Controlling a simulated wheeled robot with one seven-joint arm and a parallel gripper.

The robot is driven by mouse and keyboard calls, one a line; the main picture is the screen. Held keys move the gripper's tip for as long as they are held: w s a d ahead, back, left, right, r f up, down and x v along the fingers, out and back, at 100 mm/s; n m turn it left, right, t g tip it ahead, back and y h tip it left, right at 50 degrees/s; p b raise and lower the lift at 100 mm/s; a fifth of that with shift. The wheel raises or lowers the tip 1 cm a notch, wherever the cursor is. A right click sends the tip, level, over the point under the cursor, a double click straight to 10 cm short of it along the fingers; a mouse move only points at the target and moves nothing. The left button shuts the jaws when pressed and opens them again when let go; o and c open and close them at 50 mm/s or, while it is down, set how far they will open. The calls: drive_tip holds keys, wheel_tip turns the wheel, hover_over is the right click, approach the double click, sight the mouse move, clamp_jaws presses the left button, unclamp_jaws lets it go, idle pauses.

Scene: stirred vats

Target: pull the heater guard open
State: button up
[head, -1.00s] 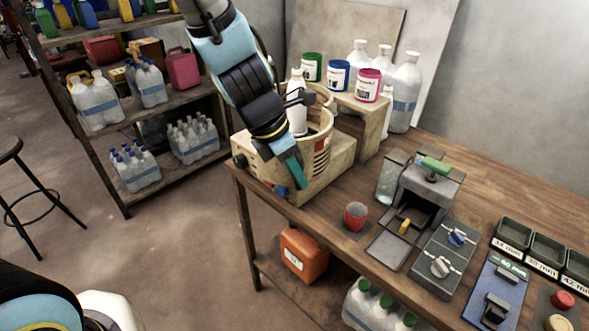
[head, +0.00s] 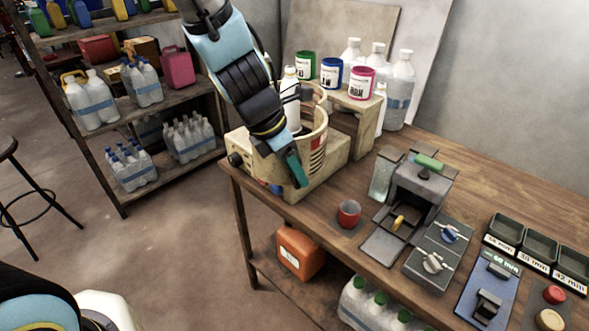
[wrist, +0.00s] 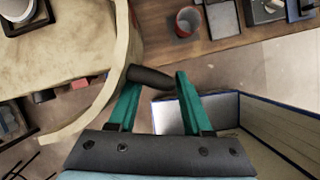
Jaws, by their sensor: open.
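The heater guard (head: 318,138) is a cream curved wall standing on the boxy cream heater base (head: 325,174). In the wrist view the guard (wrist: 124,92) curves down the left side, with a dark stub handle (wrist: 150,77) sticking out from it. My gripper (wrist: 158,82) is open, with its two teal fingers on either side of the handle. I cannot tell whether either finger touches it. In the head view my gripper (head: 296,170) is at the front of the heater, and my arm hides part of the guard and the handle.
A white bottle (head: 291,95) stands behind my wrist. A red cup (head: 349,214) and a grey press-like device (head: 418,190) are to the right on the wooden table (head: 480,180). Paint tins (head: 334,74) stand on a wooden stand behind. A shelf rack is at left.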

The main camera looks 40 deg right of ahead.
drive_tip(key=shift+a, duration=0.1)
drive_tip(key=s+p+v, duration=0.1)
drive_tip(key=p+v, duration=0.1)
drive_tip(key=v, duration=0.8)
drive_tip(key=shift+w+r, duration=0.4)
drive_tip(key=shift+w, duration=0.05)
drive_tip(key=shift+a, duration=0.15)
drive_tip(key=w+a+f+m+t+y+b, duration=0.1)
drive_tip(key=w+a+f+m, duration=0.1)
drive_tip(key=w+a+m, duration=0.65)
drive_tip(key=w+a+f+m+t+y+b, duration=0.1)
drive_tip(key=w+a+f+m+y, duration=0.15)
drive_tip(key=w+a, duration=0.75)
drive_tip(key=s+a+m, duration=0.2)
drive_tip(key=a+m, duration=0.1)
drive_tip(key=a, duration=0.4)
drive_tip(key=s+a+f+m+b, duration=0.1)
drive_tip(key=s+a+m, duration=0.1)
drive_tip(key=a, duration=0.6)
drive_tip(key=shift+a+f+m+t+y, duration=0.3)
drive_tip(key=shift+a+m+y, duration=0.05)
drive_tip(key=shift+m, duration=0.05)
